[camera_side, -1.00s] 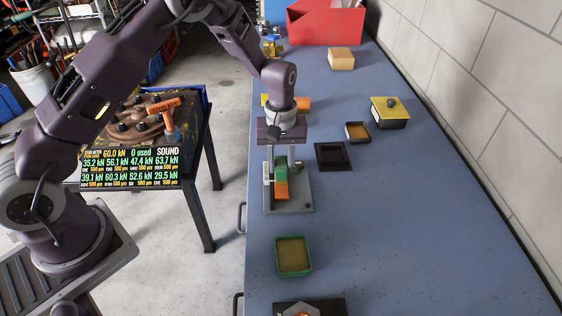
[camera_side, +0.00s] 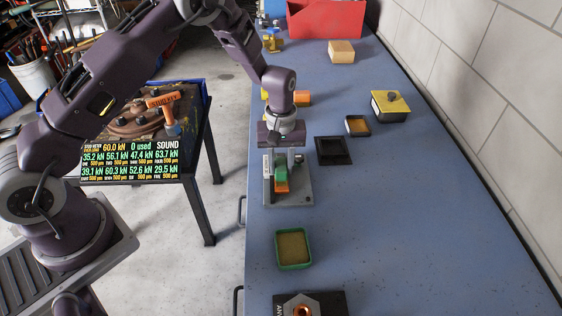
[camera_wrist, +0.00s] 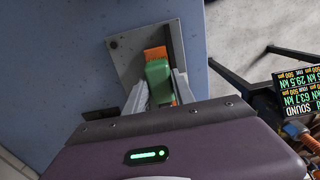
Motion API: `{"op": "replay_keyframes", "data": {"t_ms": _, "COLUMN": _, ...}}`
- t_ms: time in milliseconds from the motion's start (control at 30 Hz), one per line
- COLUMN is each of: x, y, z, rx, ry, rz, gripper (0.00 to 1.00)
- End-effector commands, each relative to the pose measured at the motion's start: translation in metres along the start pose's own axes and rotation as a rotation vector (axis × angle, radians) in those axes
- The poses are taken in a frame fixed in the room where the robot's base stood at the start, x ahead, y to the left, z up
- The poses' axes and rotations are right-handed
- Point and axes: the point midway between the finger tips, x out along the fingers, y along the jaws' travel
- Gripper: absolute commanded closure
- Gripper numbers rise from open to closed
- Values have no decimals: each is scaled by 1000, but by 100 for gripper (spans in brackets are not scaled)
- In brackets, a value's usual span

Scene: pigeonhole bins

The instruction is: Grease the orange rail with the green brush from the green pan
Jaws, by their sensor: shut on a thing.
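My gripper (camera_side: 281,172) is shut on the green brush (camera_side: 281,174), with one finger on either side of it. In the wrist view the brush (camera_wrist: 158,75) sits between the fingers of my gripper (camera_wrist: 160,92). The brush is low over the orange rail (camera_side: 282,187), which stands on a grey plate; the rail's end (camera_wrist: 155,53) shows past the brush. I cannot tell whether the bristles touch the rail. The green pan (camera_side: 293,265), with brownish content, sits on the bench nearer the camera.
A black square tray (camera_side: 333,151), a small brown-filled dark pan (camera_side: 357,126) and a yellow-lidded box (camera_side: 390,104) stand to the right. A black plate (camera_side: 310,303) lies at the near edge. The bench right of the green pan is clear.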

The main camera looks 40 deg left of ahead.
Motion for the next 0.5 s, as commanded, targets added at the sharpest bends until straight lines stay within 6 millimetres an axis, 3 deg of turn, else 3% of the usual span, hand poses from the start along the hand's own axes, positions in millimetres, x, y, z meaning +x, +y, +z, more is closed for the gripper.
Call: {"op": "replay_keyframes", "data": {"t_ms": 500, "x": 0, "y": 0, "z": 10, "rx": 0, "ry": 0, "rz": 0, "gripper": 100}}
